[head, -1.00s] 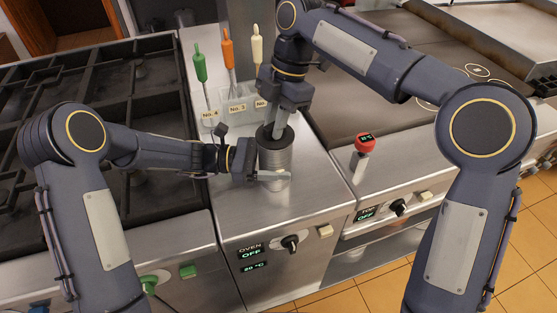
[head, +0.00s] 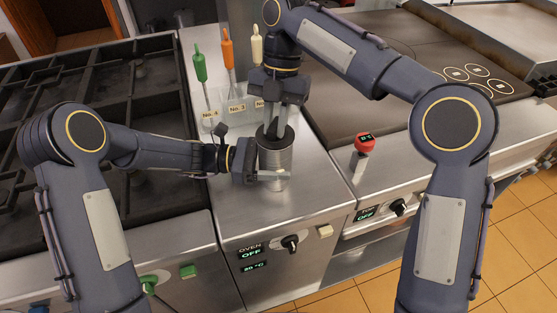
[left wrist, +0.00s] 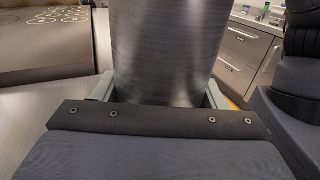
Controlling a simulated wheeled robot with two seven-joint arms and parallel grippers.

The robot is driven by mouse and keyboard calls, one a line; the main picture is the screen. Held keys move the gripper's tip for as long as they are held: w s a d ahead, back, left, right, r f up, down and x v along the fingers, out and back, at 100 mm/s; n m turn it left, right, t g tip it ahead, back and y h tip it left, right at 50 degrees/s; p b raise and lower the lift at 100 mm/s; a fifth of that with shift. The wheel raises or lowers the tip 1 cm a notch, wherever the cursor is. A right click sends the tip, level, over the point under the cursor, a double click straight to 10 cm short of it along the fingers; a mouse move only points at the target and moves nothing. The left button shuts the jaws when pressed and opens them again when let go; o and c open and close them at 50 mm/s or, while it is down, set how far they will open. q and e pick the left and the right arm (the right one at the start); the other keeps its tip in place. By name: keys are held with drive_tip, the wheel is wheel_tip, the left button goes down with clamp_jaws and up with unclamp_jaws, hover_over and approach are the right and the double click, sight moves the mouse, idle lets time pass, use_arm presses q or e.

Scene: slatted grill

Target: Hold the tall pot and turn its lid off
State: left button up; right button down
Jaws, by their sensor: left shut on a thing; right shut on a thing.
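The tall pot (head: 275,162) is a brushed steel cylinder standing upright on the steel counter between the grill and the hob. Its dark lid (head: 266,138) sits on top. My left gripper (head: 274,175) is shut on the pot's body from the left, and the pot's steel wall fills the middle of the left wrist view (left wrist: 168,50) between the fingers. My right gripper (head: 276,125) points down from above and is shut on the lid. Its fingers hide part of the lid, and I cannot tell whether the lid has turned.
A red-topped device (head: 364,144) stands to the right. The black grill (head: 140,75) is at left, the dark hob (head: 370,70) at right. The counter in front of the pot is clear.

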drive_tip(key=shift+d+f+n, duration=0.25)
drive_tip(key=shift+f+n, duration=0.05)
drive_tip(key=shift+f, duration=0.1)
drive_tip(key=c, duration=1.3)
unclamp_jaws()
drive_tip(key=shift+a+r, duration=0.1)
drive_tip(key=shift+c, duration=0.2)
drive_tip(key=r+t, duration=0.1)
drive_tip(key=r, duration=0.1)
drive_tip(key=s+a+r+t+h, duration=0.1)
drive_tip(key=t, duration=0.1)
drive_tip(key=r+t+h, duration=0.1)
drive_tip(key=r+t, duration=0.1)
drive_tip(key=shift+s+a+r, duration=0.15)
drive_tip(key=shift+s+r, duration=0.2)
drive_tip(key=shift+s, duration=0.05)
drive_tip(key=shift+r+m+t+h, duration=0.3)
drive_tip(key=shift+r+m+t, duration=0.1)
drive_tip(key=shift+t, duration=0.2)
drive_tip(key=shift+w+f, duration=0.2)
drive_tip(key=shift+f, duration=0.25)
drive_tip(key=shift+x, duration=2.85)
